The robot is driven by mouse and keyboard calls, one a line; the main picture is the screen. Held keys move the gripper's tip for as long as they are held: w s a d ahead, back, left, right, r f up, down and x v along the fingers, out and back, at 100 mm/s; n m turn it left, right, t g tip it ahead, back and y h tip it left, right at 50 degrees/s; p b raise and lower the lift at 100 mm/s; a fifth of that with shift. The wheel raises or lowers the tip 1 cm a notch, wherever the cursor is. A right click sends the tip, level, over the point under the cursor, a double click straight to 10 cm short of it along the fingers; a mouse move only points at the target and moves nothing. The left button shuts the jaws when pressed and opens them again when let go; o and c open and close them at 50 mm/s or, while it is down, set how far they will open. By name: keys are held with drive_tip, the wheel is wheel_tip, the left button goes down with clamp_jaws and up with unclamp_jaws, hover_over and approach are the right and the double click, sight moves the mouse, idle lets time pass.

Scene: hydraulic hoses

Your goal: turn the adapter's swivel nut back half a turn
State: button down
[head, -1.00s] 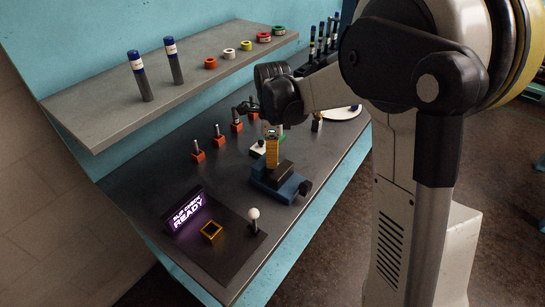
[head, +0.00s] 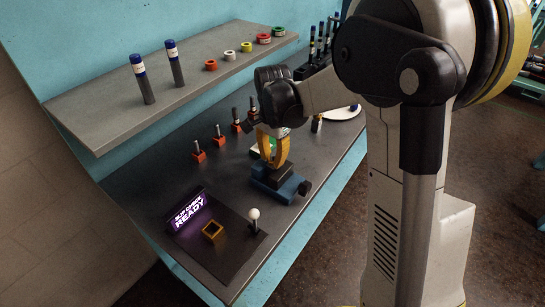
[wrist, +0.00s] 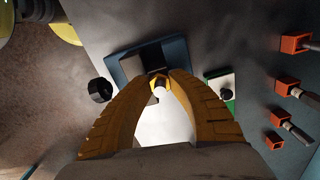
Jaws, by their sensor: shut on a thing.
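My gripper (head: 272,163) points down over the blue vise (head: 290,190) with black jaws, on the dark bench. Its two yellow fingers curve in towards each other. In the wrist view the fingertips (wrist: 163,80) are shut on the sides of a small brass-coloured swivel nut (wrist: 158,78). In the head view the nut and adapter are hidden by the fingers.
At the front are a lit "ready" sign (head: 188,212), a brass square socket (head: 213,231) and a white-knobbed lever (head: 254,215). A shelf (head: 110,110) hangs above.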

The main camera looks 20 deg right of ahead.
drive_tip(key=n, duration=0.6)
drive_tip(key=shift+n, duration=0.3)
drive_tip(key=n+p, duration=0.1)
drive_tip(key=n, duration=1.1)
drive_tip(key=shift+n, duration=0.3)
drive_tip(key=n, duration=0.6)
drive_tip(key=c, duration=1.2)
unclamp_jaws()
